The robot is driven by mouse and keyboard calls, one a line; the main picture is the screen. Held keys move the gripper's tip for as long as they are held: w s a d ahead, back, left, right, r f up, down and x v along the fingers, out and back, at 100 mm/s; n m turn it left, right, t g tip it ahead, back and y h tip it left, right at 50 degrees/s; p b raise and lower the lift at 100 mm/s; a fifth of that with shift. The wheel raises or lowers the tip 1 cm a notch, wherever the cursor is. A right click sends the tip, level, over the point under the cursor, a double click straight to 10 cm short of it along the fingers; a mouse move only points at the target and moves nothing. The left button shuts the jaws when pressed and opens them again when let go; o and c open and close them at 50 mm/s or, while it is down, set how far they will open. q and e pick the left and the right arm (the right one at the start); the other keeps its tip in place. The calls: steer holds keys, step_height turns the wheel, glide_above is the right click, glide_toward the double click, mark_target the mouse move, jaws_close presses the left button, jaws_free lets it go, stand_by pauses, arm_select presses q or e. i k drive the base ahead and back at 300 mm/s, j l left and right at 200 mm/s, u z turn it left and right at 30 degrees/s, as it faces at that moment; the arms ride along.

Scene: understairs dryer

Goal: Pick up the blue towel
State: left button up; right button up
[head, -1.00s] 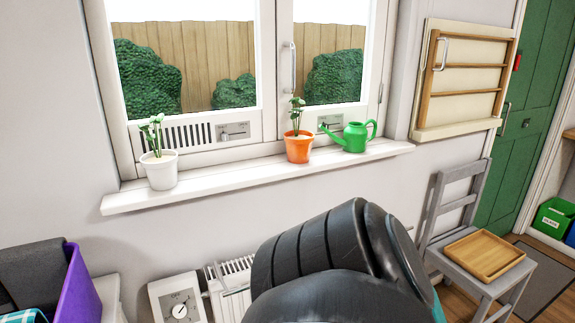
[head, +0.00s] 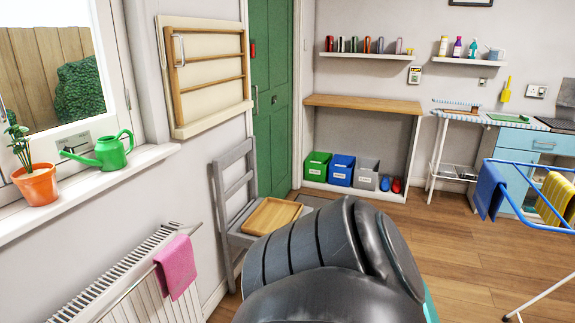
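A blue towel (head: 488,190) hangs over the left end of a blue-railed drying rack at the right of the head view. A dark, rounded part of my own body fills the bottom middle of the view. Neither of my grippers shows, and the towel is well apart from the part of me that is in view.
The drying rack (head: 530,164) also holds a yellow striped towel (head: 556,197). A grey chair (head: 233,190) with a wooden tray (head: 271,215) stands by the green door (head: 272,90). A pink towel (head: 177,267) hangs at the radiator (head: 125,275). The wooden floor (head: 440,235) is open in the middle.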

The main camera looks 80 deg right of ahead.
mark_target(488, 196)
steer(key=z, duration=3.9)
steer(key=i+j+z, duration=0.35)
steer(key=i, duration=0.25)
steer(key=i+j+z, duration=0.35)
steer(key=i, duration=0.25)
